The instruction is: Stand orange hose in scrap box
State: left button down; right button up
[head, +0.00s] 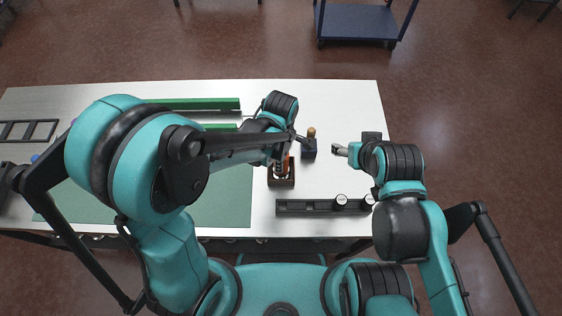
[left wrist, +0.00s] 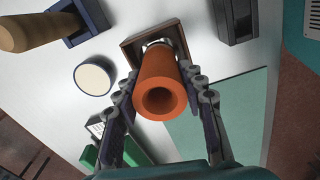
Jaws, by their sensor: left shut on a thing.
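My left gripper (left wrist: 163,98) is shut on the orange hose (left wrist: 160,68), with one finger on each side. The hose's open upper end faces the left wrist camera. Its far end points into the brown scrap box (left wrist: 132,46), where a pale, shiny round part shows behind it. The hose's lower end is hidden, so I cannot tell whether it touches the box floor. In the head view the scrap box (head: 281,184) stands below my left gripper, and only a little orange shows. My right gripper (head: 341,149) is away to the right; its fingers are too small to judge.
A dark blue block (head: 309,150) holding a wooden peg stands behind the box. A dark rail (head: 310,208) with white round caps lies in front. A green mat (head: 225,205) and green bars (head: 195,104) lie left.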

pick_arm(q)
jog(key=shift+f, duration=0.4)
pick_arm(e)
jog(key=shift+f, duration=0.3)
pick_arm(q)
jog(key=shift+f, duration=0.2)
jog(key=c, duration=0.9)
grip_release()
pick_arm(e)
jog(key=shift+f, duration=0.15)
pick_arm(q)
jog(key=shift+r, duration=0.1)
